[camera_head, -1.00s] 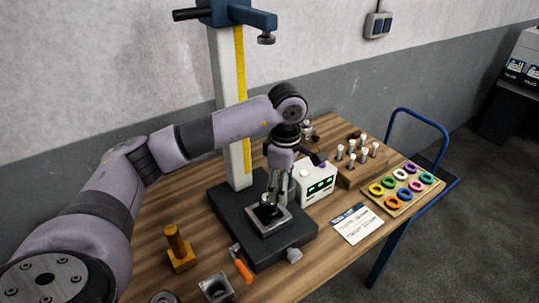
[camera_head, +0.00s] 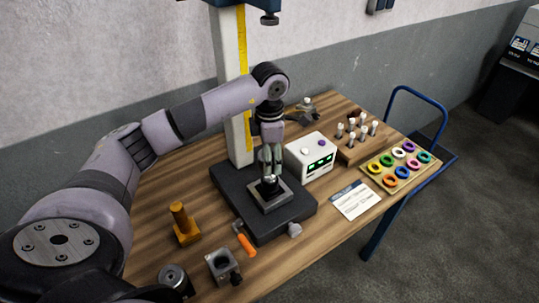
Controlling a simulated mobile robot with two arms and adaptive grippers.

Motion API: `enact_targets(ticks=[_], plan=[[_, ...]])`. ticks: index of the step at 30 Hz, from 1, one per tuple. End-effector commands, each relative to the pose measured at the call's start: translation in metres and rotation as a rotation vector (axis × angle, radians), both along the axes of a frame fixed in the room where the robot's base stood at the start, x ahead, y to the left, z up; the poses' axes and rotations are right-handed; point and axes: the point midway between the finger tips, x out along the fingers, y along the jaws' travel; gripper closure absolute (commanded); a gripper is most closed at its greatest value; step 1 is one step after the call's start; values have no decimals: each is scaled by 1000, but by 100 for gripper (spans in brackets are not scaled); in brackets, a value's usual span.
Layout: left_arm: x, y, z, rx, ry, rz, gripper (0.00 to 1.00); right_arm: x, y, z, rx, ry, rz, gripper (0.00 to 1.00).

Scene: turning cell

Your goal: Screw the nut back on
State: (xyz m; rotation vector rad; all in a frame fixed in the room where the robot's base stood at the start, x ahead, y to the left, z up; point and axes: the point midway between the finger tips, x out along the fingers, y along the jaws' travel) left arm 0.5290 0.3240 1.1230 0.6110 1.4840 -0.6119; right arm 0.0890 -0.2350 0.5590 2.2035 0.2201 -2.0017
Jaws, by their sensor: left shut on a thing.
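My left gripper (camera_head: 270,172) points straight down over the black measuring stand and is shut on a small dark round part, which I take to be the nut (camera_head: 269,188). The fingers cover most of it, and its thread is too small to make out. It is at the middle of a square metal plate (camera_head: 279,201) on the stand's black base (camera_head: 238,216). I cannot tell whether it turns on a stud there. My right gripper is not in view.
A white box with a green display (camera_head: 312,156) stands close right of the gripper. An orange post on a block (camera_head: 183,222), an orange-handled tool (camera_head: 246,244) and a grey block (camera_head: 222,266) lie at front left. A tray of coloured rings (camera_head: 418,181) is at right.

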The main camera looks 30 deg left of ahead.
Motion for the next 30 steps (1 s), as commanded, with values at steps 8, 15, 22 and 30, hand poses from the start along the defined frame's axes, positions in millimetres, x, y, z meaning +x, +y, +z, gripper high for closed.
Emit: enact_targets(ticks=[8,15,22,30], plan=[[0,0,-16,-1,-1,0,80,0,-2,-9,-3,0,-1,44],[0,0,-27,0,-1,0,80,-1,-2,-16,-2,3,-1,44],[0,0,-40,0,-1,-1,80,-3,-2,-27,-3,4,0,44],[0,0,-53,0,-1,0,80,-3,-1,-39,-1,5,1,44]])
